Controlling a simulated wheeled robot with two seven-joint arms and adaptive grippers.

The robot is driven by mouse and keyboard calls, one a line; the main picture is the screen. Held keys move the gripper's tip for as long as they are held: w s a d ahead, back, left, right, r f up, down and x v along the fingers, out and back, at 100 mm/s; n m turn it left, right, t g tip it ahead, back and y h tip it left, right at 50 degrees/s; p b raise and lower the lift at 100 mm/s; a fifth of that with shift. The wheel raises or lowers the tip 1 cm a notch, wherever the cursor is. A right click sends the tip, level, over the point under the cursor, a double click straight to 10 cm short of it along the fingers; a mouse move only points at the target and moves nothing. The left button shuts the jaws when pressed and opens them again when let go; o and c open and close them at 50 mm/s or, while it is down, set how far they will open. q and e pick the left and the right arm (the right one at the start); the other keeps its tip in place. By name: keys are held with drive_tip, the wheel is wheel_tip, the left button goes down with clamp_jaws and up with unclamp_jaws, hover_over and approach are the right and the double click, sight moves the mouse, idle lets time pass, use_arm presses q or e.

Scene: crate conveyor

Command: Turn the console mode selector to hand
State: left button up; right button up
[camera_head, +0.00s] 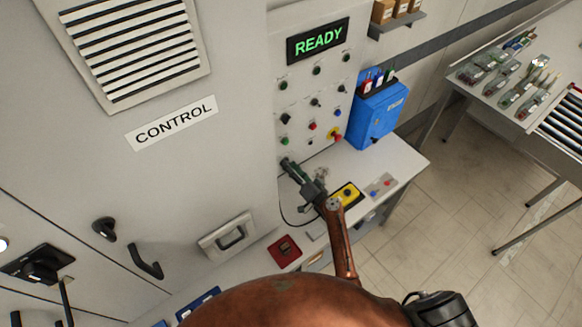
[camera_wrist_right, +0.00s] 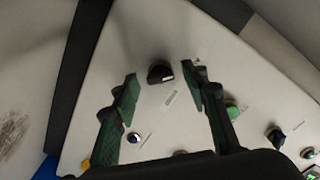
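The mode selector looks to be the small black knob (camera_wrist_right: 160,73) on the pale panel in the right wrist view, with a small label beside it. I cannot read the label or the knob's setting. My right gripper (camera_wrist_right: 160,85) is open, its two green-padded fingers on either side of the knob with visible gaps; whether they are level with it in depth I cannot tell. In the head view my right gripper (camera_head: 287,163) is at the lower left of the console panel (camera_head: 296,60) and hides the knob. My left gripper is not in view.
A green button (camera_wrist_right: 232,112) and another black knob (camera_wrist_right: 275,137) sit close to the right finger. A red-and-yellow emergency button (camera_head: 334,134), a blue box (camera_head: 378,112) and a lit READY display (camera_head: 318,40) are nearby. A desk (camera_head: 395,165) stands below the panel.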

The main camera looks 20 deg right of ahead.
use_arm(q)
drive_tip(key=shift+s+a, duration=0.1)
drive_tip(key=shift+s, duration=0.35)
use_arm(e)
clamp_jaws()
drive_tip(key=shift+m, duration=0.3)
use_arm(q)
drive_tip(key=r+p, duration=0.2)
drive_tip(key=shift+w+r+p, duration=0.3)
use_arm(e)
drive_tip(key=m, duration=1.7)
drive_tip(key=shift+o, duration=0.4)
unclamp_jaws()
